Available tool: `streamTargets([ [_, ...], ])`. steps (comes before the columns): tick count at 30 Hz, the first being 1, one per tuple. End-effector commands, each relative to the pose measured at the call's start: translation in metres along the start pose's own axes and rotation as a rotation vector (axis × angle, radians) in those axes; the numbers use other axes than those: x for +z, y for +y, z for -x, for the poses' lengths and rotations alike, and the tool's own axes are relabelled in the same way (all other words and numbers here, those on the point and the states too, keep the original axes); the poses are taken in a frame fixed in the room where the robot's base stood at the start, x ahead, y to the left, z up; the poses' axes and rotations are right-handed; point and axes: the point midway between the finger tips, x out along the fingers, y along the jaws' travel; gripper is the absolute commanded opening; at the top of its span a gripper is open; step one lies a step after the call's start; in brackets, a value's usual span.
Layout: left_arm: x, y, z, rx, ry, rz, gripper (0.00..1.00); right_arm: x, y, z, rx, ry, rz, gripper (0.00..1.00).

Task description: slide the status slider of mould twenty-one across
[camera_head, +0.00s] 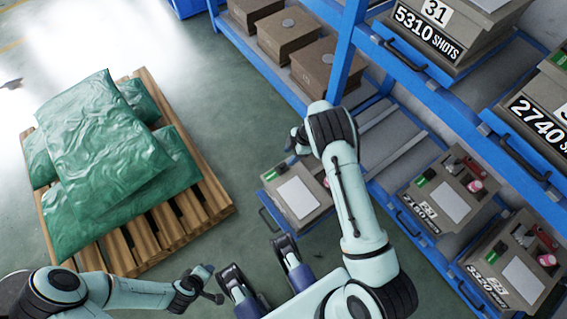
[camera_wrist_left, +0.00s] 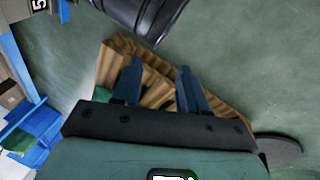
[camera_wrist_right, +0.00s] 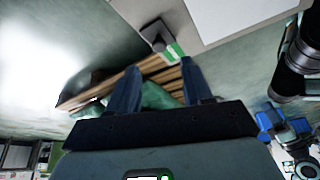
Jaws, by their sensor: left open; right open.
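In the right wrist view the green piece (camera_wrist_right: 175,51) shows beside a grey knob (camera_wrist_right: 155,34), just beyond the fingertips. My right gripper (camera_head: 297,138) is open and empty, close past that corner; the arm partly hides the mould. My left gripper (camera_head: 212,284) is open and empty, low at the left, away from the mould.
A blue rack (camera_head: 345,60) runs along the right with more moulds, one marked 31 (camera_head: 436,12). Two lower moulds (camera_head: 450,190) also carry green pieces. A wooden pallet (camera_head: 205,200) with green sacks (camera_head: 105,155) stands at the left.

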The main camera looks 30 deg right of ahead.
Motion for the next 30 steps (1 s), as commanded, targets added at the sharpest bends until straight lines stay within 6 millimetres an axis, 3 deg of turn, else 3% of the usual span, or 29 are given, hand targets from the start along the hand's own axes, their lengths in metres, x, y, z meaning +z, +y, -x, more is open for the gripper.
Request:
streamTargets([
  [3,-0.009,-0.003,-0.009,-0.002,0.028,0.002,0.43,0.001,-0.001,-0.029,-0.004,-0.002,0.002,0.50],
  [7,-0.018,-0.005,-0.015,-0.004,0.053,0.004,0.43,0.001,-0.001,-0.050,-0.002,-0.003,0.002,0.50],
  [9,-0.012,-0.009,-0.018,-0.011,0.035,0.008,0.43,0.001,-0.001,-0.059,-0.002,-0.002,0.001,0.50],
  [15,-0.005,-0.014,-0.021,-0.020,0.014,0.013,0.43,0.000,0.000,-0.070,0.000,-0.002,0.000,0.50],
  [23,-0.005,-0.014,-0.021,-0.021,0.012,0.014,0.43,0.000,0.000,-0.070,0.000,-0.001,0.000,0.50],
  [28,-0.005,-0.014,-0.021,-0.021,0.013,0.014,0.43,0.000,0.000,-0.070,0.000,-0.001,0.000,0.00],
  [30,-0.005,-0.014,-0.021,-0.021,0.013,0.013,0.43,0.000,0.000,-0.070,0.000,-0.001,0.000,0.00],
])
